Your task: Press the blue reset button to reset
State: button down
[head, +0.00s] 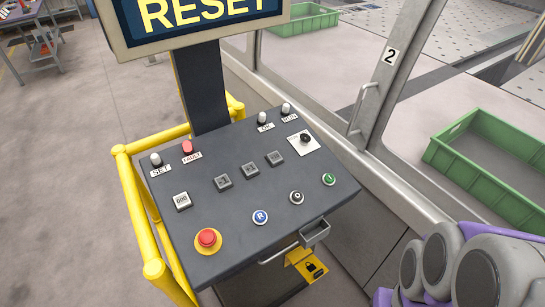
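The blue reset button (260,217), marked with a white R, sits on the lower middle of the dark sloped control panel (225,215). A screen (190,18) above the panel reads RESET in yellow letters. My own grey and purple arm links show at the lower right, apart from the panel. My gripper is not in this view, so its state cannot be seen. Nothing covers the blue button.
A red emergency stop (207,238) is left of the blue button; a white-ringed button (296,197) and a green button (329,179) are to its right. Yellow rails (135,205) flank the panel's left. A glazed machine door (385,80) and green crate (490,165) stand right.

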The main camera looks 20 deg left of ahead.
aim_at(260, 216)
jog(key=j+u, duration=0.1)
jog(key=u, duration=1.05)
